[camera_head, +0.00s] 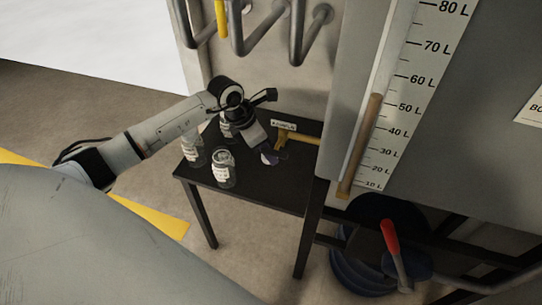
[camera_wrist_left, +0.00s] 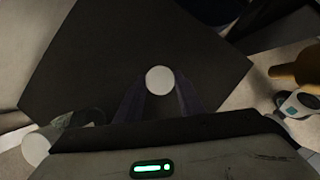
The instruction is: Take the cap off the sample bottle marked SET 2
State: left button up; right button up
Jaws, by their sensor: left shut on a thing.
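My left gripper (camera_head: 268,156) reaches over the black table from the left, pointing down. It is shut on a round white cap (camera_wrist_left: 160,80), seen from above between its fingertips. In the head view only a small pale disc shows at the fingertips, and no bottle is visible under it. Three clear bottles with white labels stand to the left of the gripper: a front bottle (camera_head: 223,169), a left bottle (camera_head: 193,150) and a back bottle (camera_head: 226,127), partly hidden by my arm. The label writing is too small to read, so I cannot tell which is SET 2. My right gripper is out of view.
The black table (camera_head: 262,192) has bare surface at its front. A yellow fitting (camera_head: 291,138) with a small label stands to the gripper's right. A grey tank with a litre scale (camera_head: 420,80) rises on the right. Pipes (camera_head: 268,35) hang behind.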

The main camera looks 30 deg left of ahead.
pick_arm(q)
notch_tip(320, 180, down, 3)
jog(key=shift+s+f+b, duration=0.1)
jog(key=shift+b, duration=0.8)
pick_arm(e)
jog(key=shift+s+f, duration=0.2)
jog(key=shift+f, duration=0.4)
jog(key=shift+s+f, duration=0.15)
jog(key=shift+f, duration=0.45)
pick_arm(q)
jog(key=o, duration=1.1)
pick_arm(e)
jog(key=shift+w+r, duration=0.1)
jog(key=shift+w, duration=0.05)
pick_arm(q)
jog(key=shift+r, duration=0.2)
jog(key=p+v, duration=0.1)
jog(key=v, duration=1.1)
jog(key=shift+p, duration=0.3)
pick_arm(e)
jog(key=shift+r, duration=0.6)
